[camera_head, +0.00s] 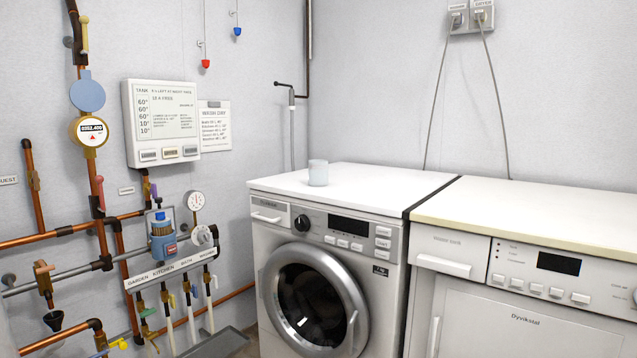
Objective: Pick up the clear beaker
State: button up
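The clear beaker (318,173) stands upright on the white top of the washing machine (365,190), left of the middle of the picture. It looks pale, whitish and see-through, with an open rim. The top around it is bare, and nothing touches its sides. I cannot make out any contents. My gripper and arm do not show in this view.
A second white appliance (535,215) stands to the right, its top bare. Copper pipes, valves and gauges (196,201) cover the left wall, with a white control box (161,122) above. Two cables hang from a wall socket (471,17) behind the machines.

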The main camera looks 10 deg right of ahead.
aim_at(317, 169)
jog(key=u, duration=0.6)
jog(key=i, duration=0.7)
jog(key=u, duration=0.6)
jog(key=i, duration=0.8)
jog(key=z, duration=0.2)
